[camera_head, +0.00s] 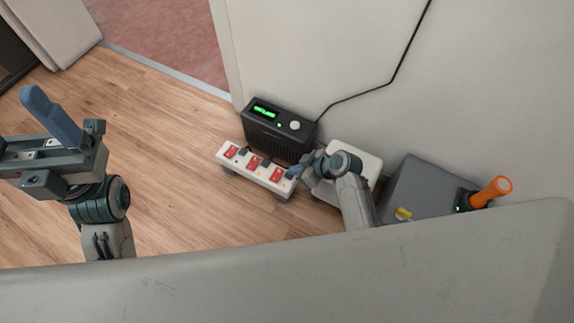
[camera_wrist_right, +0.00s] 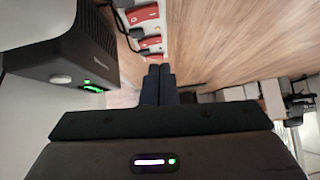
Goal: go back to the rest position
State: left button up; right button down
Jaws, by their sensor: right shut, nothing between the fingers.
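My right gripper (camera_head: 293,172) is beside the right end of a white strip with red switches (camera_head: 235,163). In the right wrist view its two dark fingers (camera_wrist_right: 158,72) lie side by side, shut, with nothing between them. The strip's red switches also show ahead of the fingertips in that view (camera_wrist_right: 150,42). I cannot tell from these views whether the fingertips touch the strip. My left gripper (camera_head: 48,112) is raised at the left of the head view, away from the objects; its finger opening is not clear.
A black box with a green display (camera_head: 278,135) stands behind the strip, by the wall. A white box (camera_head: 360,160) is partly hidden behind my right arm. A grey box (camera_head: 420,190) with an orange handle (camera_head: 491,192) is further right. Wooden floor (camera_head: 160,115) is open to the left.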

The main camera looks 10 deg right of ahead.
jog(key=shift+s+d+r, duration=0.25)
jog(key=shift+s+r, duration=0.05)
jog(key=shift+r, duration=0.1)
dwell(0.3)
